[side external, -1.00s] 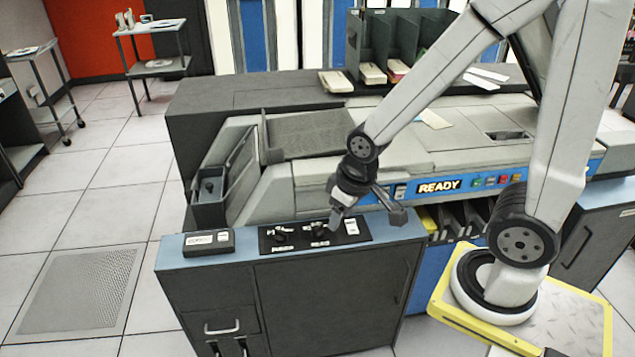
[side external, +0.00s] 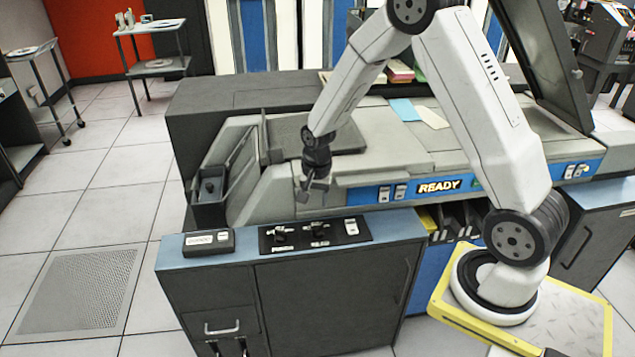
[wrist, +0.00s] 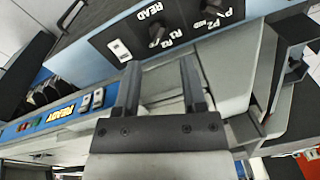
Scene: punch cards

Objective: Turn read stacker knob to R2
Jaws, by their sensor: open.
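The read stacker knob (side external: 318,230) is a small black knob with light lettering, on a black panel (side external: 265,243) on top of the dark cabinet. In the wrist view the knob (wrist: 157,35) is beside the upside-down word READ and small R labels. Its pointer setting is too small to tell. My gripper (side external: 309,190) is open and empty, above and behind the panel, clear of the knob. In the wrist view its two fingers (wrist: 160,78) are spread apart, and the knob shows beyond them.
A second knob (side external: 281,233) sits left of the read knob, and a white switch (side external: 351,227) sits right of it. A small dark box (side external: 208,242) stands at the cabinet's left end. The sloped machine face with its READY sign (side external: 438,187) rises close behind.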

